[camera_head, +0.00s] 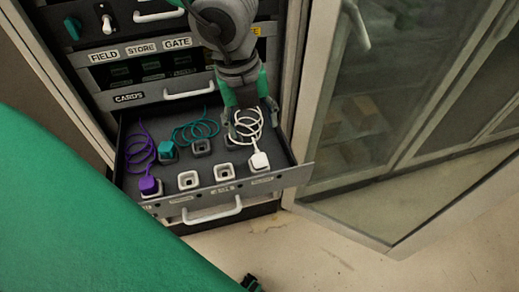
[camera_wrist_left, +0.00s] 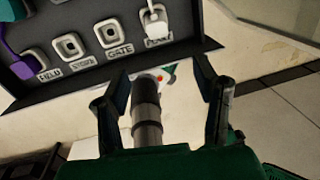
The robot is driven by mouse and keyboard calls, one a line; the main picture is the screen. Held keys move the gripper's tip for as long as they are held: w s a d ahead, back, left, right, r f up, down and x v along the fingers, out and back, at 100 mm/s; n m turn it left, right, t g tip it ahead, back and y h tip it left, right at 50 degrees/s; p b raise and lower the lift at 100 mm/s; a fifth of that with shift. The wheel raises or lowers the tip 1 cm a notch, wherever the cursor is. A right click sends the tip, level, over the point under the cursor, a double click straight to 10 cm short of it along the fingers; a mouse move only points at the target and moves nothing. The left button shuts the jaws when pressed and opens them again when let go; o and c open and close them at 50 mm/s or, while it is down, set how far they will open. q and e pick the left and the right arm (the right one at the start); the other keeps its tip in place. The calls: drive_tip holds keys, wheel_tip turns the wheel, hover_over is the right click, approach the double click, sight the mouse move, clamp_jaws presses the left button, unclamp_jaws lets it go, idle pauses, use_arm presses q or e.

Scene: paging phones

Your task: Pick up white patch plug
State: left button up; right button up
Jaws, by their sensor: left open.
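The white patch plug (camera_head: 259,160) stands in a socket at the right of the open drawer's front row, with its coiled white cord (camera_head: 245,126) behind it. In the left wrist view the white plug (camera_wrist_left: 155,21) is at the top, beyond the fingertips. My left gripper (camera_head: 250,112) reaches down over the drawer, behind the plug and around the area of the white cord. Its fingers are apart, also in the left wrist view (camera_wrist_left: 160,72), with no plug between them. Whether a finger touches the cord I cannot tell.
The drawer (camera_head: 295,178) also holds a purple plug (camera_head: 150,186), a teal plug (camera_head: 167,151) and several empty sockets (camera_head: 188,180). A white handle (camera_head: 212,215) is on its front. A glass-panelled door (camera_head: 400,110) stands to the right. The cabinet rises behind.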

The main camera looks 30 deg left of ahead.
sight(259, 158)
use_arm(q)
drive_tip(key=f+b, duration=0.1)
drive_tip(key=f, duration=0.2)
drive_tip(key=w+f+b, duration=0.1)
drive_tip(key=f, duration=0.2)
drive_tip(key=f+b, duration=0.1)
drive_tip(key=f, duration=0.2)
drive_tip(key=shift+w+d+f+b, duration=0.2)
drive_tip(key=shift+w+d+b, duration=0.1)
drive_tip(key=shift+w+b, duration=0.05)
drive_tip(key=f, duration=0.1)
drive_tip(key=f+b, duration=0.1)
drive_tip(key=f, duration=0.1)
drive_tip(key=f+b, duration=0.1)
drive_tip(key=f, duration=0.1)
drive_tip(key=shift+w+a+f, duration=0.15)
drive_tip(key=shift+w+a, duration=0.1)
drive_tip(key=shift+w, duration=0.1)
drive_tip(key=shift+d, duration=0.1)
use_arm(e)
wheel_tip(259, 158, down, 7)
drive_tip(key=shift+w+r, duration=0.2)
drive_tip(key=shift+w, duration=0.15)
use_arm(q)
drive_tip(key=shift+s, duration=0.1)
drive_tip(key=shift+c, duration=1.2)
clamp_jaws()
use_arm(e)
drive_tip(key=shift+a, duration=0.1)
